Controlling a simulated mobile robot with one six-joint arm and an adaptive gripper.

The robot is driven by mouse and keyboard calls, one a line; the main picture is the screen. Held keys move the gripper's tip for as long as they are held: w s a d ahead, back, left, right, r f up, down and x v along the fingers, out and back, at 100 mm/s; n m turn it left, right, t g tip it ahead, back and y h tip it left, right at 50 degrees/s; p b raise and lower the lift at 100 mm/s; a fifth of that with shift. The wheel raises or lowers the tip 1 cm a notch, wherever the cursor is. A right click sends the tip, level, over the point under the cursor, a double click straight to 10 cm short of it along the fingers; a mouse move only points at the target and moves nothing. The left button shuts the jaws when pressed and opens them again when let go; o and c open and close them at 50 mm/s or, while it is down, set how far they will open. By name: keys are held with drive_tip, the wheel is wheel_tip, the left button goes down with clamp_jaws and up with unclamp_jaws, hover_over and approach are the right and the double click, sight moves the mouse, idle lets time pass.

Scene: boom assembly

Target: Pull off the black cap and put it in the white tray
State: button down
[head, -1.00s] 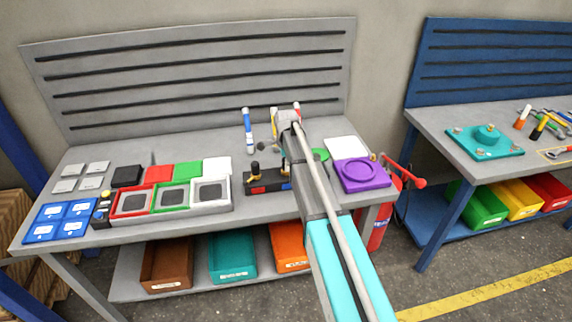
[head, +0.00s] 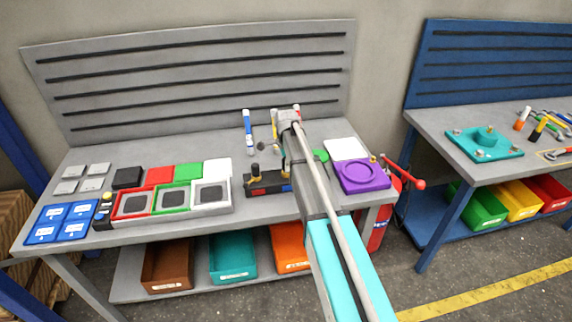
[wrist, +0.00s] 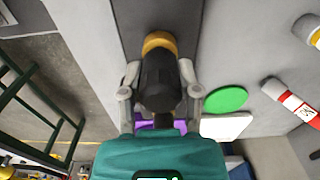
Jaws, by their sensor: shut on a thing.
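In the wrist view, a black cap (wrist: 161,75) lies between the two grey fingers of my gripper (wrist: 160,92), which is shut on it. A brass collar (wrist: 159,41) shows at the cap's far end, against a dark block. I cannot tell whether the cap is still seated on the collar. In the head view, the dark block (head: 262,189) stands on the grey bench, with another black-topped brass fitting (head: 255,177) at its left end. My arm hides the block's right end and my gripper there. The white tray (head: 211,208), with a grey inset, stands left of the block.
A red tray (head: 135,216) and a green tray (head: 174,210) adjoin the white one on its left. A purple fixture (head: 362,185) and a green disc (head: 320,156) lie right of my arm. Upright markers (head: 248,135) stand behind the block.

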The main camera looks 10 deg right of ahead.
drive_tip(key=shift+r+p, duration=0.6)
drive_tip(key=shift+r, duration=0.1)
drive_tip(key=shift+r+p, duration=1.05)
drive_tip(key=shift+r+p, duration=0.25)
drive_tip(key=shift+p, duration=0.05)
wheel_tip(320, 180, up, 8)
drive_tip(key=p, duration=0.7)
drive_tip(key=shift+f+p, duration=0.15)
drive_tip(key=shift+p, duration=0.15)
drive_tip(key=shift+d, duration=0.1)
